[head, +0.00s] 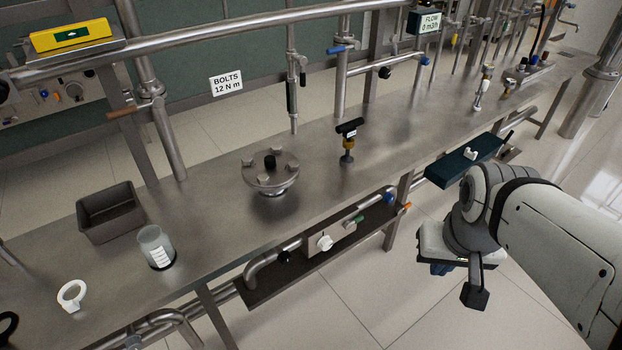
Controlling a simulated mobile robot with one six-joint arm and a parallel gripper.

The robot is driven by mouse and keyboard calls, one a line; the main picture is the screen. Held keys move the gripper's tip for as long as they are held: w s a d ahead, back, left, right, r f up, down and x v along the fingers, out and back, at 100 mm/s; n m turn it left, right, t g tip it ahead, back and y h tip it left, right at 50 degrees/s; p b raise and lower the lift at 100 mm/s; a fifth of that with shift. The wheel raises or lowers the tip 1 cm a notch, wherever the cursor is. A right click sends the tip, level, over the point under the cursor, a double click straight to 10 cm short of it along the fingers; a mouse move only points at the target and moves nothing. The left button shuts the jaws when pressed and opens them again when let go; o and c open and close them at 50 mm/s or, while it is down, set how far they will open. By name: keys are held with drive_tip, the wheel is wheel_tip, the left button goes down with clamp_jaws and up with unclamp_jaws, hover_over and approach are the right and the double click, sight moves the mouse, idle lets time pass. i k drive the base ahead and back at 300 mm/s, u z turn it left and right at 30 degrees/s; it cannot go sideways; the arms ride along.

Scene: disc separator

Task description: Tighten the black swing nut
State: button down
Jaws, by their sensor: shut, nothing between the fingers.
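A round steel lid (271,180) stands on the bench with several pale bolt heads around its rim. A black knob (269,161) stands upright at its middle. To its right, a black T-shaped handle (349,126) sits on a short brass and steel stem. I cannot tell from this view which black part is the swing nut. My gripper (475,294) hangs low at the right, in front of the bench and apart from both black parts. It is shut and holds nothing; part of it is hidden behind my wrist.
A grey bin (110,214), a clear beaker (156,247) and a white ring (71,295) are at the left. Steel pipes (240,28) run along the back. A dark box (465,159) juts from the front edge near my arm. The bench surface between the lid and beaker is clear.

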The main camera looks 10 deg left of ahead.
sight(285, 258)
drive_tip(key=u, duration=0.7)
drive_tip(key=k, duration=0.6)
drive_tip(key=u, duration=0.3)
drive_tip(key=i, duration=0.5)
drive_tip(key=z, duration=0.6)
drive_tip(key=k, duration=0.55)
drive_tip(key=u, duration=0.5)
